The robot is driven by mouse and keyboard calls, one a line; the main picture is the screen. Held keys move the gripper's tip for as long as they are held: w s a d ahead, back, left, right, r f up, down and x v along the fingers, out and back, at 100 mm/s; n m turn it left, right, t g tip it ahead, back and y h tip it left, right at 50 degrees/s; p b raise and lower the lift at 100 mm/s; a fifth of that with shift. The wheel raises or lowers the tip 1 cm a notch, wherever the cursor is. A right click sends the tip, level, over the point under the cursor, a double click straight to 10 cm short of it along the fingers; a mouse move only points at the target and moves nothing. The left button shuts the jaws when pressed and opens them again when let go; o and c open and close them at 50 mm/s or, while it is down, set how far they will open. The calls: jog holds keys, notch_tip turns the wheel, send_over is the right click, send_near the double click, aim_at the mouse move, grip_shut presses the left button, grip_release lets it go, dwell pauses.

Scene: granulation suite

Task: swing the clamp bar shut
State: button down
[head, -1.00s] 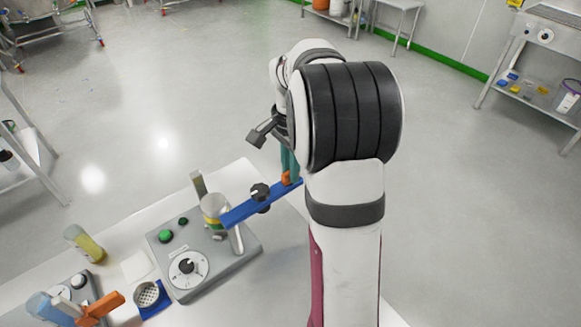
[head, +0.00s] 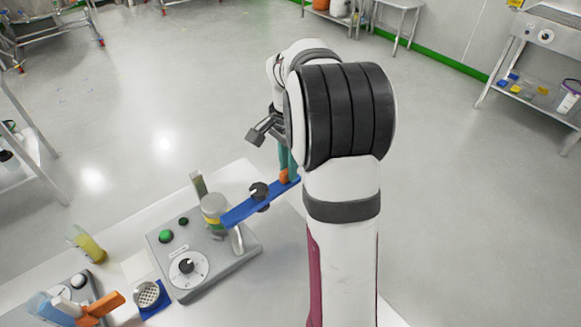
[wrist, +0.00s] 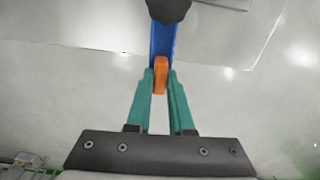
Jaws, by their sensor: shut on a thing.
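The clamp bar is a blue flat bar (head: 238,213) with a dark knob (head: 259,193) on it and an orange end piece (wrist: 161,76). Its left end lies over the grey machine (head: 222,262), beside a metal cylinder (head: 213,206) with a yellow band. Its other end extends right, past the machine's edge. My gripper (wrist: 160,85) has teal fingers shut on the orange end piece. In the head view the gripper is mostly hidden behind my arm. The blue bar (wrist: 163,42) runs away from the fingers in the wrist view.
The machine has a dial (head: 187,267) and a green button (head: 166,236). Left of it are a tilted yellow-green container (head: 88,244), a strainer in a blue holder (head: 148,294) and orange-handled items (head: 103,304). Open floor lies behind the table.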

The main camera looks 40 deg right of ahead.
jog(key=shift+w+n, duration=0.3)
jog(key=shift+w, duration=0.2)
jog(key=w+a+n, duration=1.4)
jog(key=a+n, duration=0.2)
jog(key=n, duration=0.1)
jog(key=shift+a, duration=0.1)
jog(key=c, duration=0.8)
grip_release()
notch_tip(320, 180, up, 12)
